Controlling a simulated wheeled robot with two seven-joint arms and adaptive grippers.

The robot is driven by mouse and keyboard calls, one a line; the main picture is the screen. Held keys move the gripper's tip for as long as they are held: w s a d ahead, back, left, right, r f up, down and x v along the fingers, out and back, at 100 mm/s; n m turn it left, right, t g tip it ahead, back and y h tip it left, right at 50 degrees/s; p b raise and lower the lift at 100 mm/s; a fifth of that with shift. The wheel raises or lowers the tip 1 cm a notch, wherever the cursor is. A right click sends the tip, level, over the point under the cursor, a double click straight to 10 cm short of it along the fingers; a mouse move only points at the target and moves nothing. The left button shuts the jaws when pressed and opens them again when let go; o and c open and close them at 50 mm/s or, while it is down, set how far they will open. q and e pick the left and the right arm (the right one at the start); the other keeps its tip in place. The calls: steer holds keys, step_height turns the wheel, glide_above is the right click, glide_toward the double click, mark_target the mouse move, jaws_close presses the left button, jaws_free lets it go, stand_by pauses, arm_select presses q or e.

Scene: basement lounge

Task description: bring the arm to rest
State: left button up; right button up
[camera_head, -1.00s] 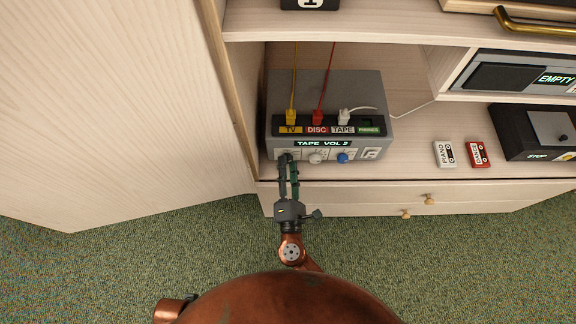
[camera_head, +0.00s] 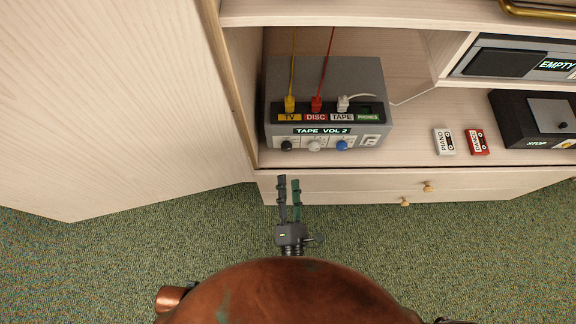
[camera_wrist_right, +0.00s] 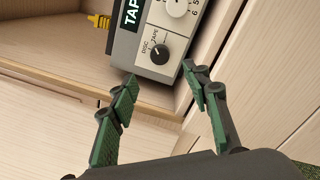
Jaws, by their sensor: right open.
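My right gripper (camera_head: 289,184) is open and empty in the head view. It stands in front of the cabinet's drawer front, below the grey switch box (camera_head: 325,90) and apart from it. In the right wrist view, its two green-padded fingers (camera_wrist_right: 160,82) are spread, with nothing between them. The box's black knob (camera_wrist_right: 158,51) shows beyond the fingertips. The box has a "TAPE VOL 2" display (camera_head: 322,131), and black, white and blue knobs along its front. My left gripper is not in view.
The boxes stand in an open wooden cabinet (camera_head: 410,186) with small drawer knobs. A white cassette (camera_head: 443,141) and a red cassette (camera_head: 477,142) lie on the shelf beside a black player (camera_head: 540,125). A wooden panel (camera_head: 110,110) stands at left. Green carpet (camera_head: 470,250) is clear in front.

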steer(key=shift+s, duration=0.95)
steer(key=shift+f, duration=0.1)
